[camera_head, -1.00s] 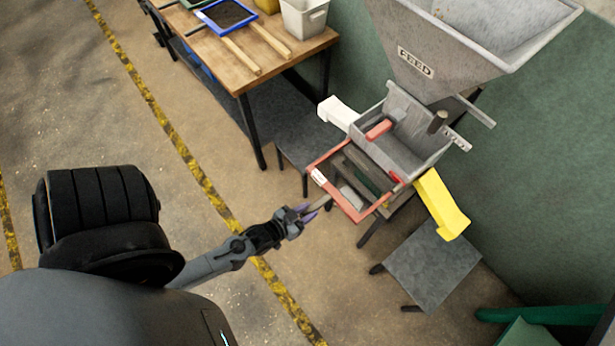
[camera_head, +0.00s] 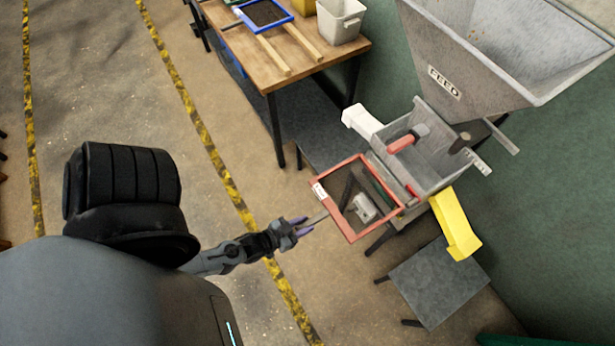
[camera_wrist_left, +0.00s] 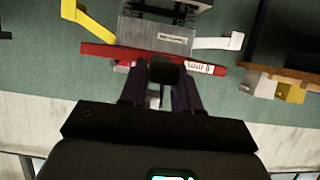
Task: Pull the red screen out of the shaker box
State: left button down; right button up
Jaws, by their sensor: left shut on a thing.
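The red screen (camera_head: 340,227) is a rectangular red frame with a see-through middle and a white label at its left corner. It extends out from the front of the grey shaker box (camera_head: 440,165). Its far edge lies close to the box's mouth; I cannot tell whether it still touches. In the left wrist view the screen's front bar (camera_wrist_left: 110,52) crosses in front of the box (camera_wrist_left: 150,34). My left gripper (camera_head: 304,226) is shut on the short handle of the screen's front bar. My right gripper is not in view.
A yellow chute (camera_head: 455,228) and a white chute (camera_head: 362,122) flank the box, under the grey FEED hopper (camera_head: 480,60). A grey stand (camera_head: 438,283) is below right. A wooden table (camera_head: 240,48) holds a blue-framed screen (camera_head: 264,14) and a white bin (camera_head: 340,20). Floor left of the screen is open.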

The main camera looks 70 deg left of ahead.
pick_arm(q)
jog(key=shift+s+r, duration=0.1)
jog(key=shift+s, duration=0.2)
dwell(0.4)
